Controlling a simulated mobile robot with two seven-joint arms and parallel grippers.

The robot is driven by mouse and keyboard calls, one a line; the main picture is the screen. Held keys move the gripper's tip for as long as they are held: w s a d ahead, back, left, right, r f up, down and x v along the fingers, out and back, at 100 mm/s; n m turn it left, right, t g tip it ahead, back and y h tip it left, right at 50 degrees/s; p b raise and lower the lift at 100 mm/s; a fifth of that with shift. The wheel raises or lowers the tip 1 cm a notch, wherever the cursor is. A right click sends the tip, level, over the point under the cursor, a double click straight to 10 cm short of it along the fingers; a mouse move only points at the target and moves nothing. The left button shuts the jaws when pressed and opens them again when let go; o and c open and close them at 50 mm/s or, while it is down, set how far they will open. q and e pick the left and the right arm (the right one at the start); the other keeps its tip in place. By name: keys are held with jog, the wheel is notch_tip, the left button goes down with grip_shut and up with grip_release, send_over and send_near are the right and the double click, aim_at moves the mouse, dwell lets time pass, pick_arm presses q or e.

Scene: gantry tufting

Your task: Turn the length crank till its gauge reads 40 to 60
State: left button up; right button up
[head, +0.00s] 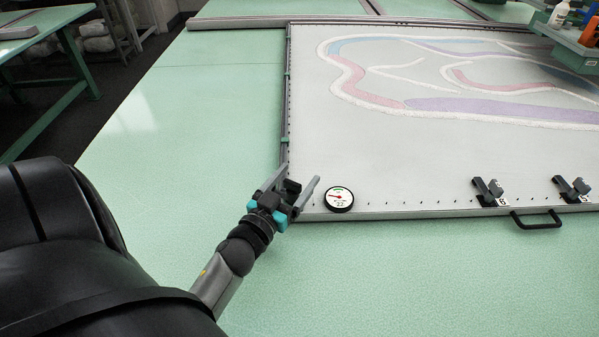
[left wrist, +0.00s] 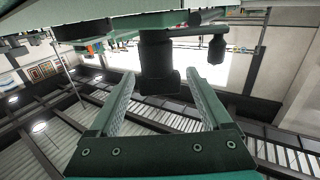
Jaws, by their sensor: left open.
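My left gripper (head: 293,183) is open at the near left corner of the tufting frame. A dark blocky part (head: 291,187) sits between or just behind its fingers; this may be the length crank, mostly hidden by the gripper. In the left wrist view the open fingers (left wrist: 160,100) flank a thick black cylindrical part (left wrist: 158,62) with a gap on both sides. A smaller black knob (left wrist: 217,48) is to its right. The round gauge (head: 339,198) lies just right of the gripper and seems to read 22. My right gripper is not in view.
The pale board (head: 330,130) carries a pink, blue and purple tufted pattern. Two dark clamps (head: 487,191) (head: 571,189) stand along its near edge, with a black handle (head: 536,219) between them. A green tray (head: 570,45) with bottles is far right. The green table (head: 190,120) is clear at left.

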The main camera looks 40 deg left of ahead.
pick_arm(q)
jog(key=shift+w+a, duration=0.15)
jog(key=shift+w, duration=0.8)
grip_shut()
